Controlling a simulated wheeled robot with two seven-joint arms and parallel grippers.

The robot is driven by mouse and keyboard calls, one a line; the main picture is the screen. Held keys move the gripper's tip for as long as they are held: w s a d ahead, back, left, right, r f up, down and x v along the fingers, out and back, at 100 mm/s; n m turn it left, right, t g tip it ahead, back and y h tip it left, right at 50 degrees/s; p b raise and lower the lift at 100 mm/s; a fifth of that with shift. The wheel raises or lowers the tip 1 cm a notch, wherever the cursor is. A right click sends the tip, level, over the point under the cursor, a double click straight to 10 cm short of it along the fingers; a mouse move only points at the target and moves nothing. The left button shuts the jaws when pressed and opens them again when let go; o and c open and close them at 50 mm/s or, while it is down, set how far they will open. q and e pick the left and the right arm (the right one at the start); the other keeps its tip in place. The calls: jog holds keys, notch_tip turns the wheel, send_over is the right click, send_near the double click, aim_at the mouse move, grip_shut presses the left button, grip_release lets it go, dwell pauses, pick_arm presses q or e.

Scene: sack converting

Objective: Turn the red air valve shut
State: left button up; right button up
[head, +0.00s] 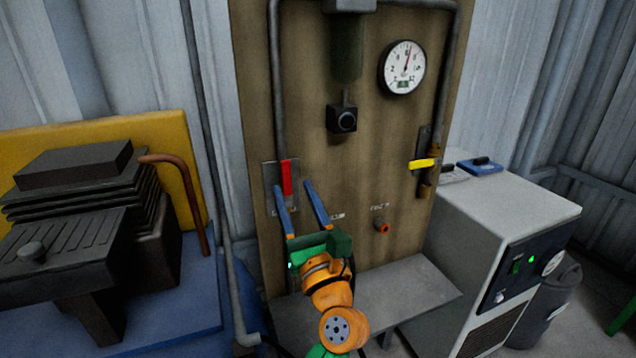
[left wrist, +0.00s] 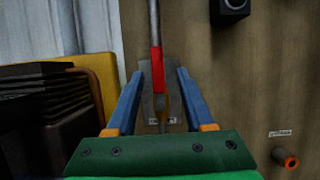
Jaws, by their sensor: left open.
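The red air valve handle (head: 286,177) is on the left pipe of the brown board, in front of a grey plate. It points straight up, in line with the pipe. In the left wrist view the red handle (left wrist: 157,72) shows between my two blue fingers, with a brass-coloured body below it. My left gripper (head: 291,186) is open, its fingers pointing up at the board. The left fingertip looks close to the handle in the head view; whether it touches, I cannot tell. My right gripper is not in view.
A yellow-handled valve (head: 424,164) is on the right pipe. A gauge (head: 402,67) and a black regulator knob (head: 342,120) are higher up. A grey shelf (head: 410,296) juts out below, with a white cabinet (head: 505,215) to the right and a dark finned machine (head: 75,205) to the left.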

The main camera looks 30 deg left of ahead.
aim_at(287, 177)
pick_arm(q)
jog(key=x, duration=0.4)
jog(key=shift+s+a+r+p, duration=0.2)
jog(key=shift+r+p, duration=0.15)
jog(key=shift+r, duration=0.05)
jog(key=shift+w+a, duration=0.2)
jog(key=shift+w, duration=0.05)
jog(key=shift+d, duration=0.1)
grip_shut()
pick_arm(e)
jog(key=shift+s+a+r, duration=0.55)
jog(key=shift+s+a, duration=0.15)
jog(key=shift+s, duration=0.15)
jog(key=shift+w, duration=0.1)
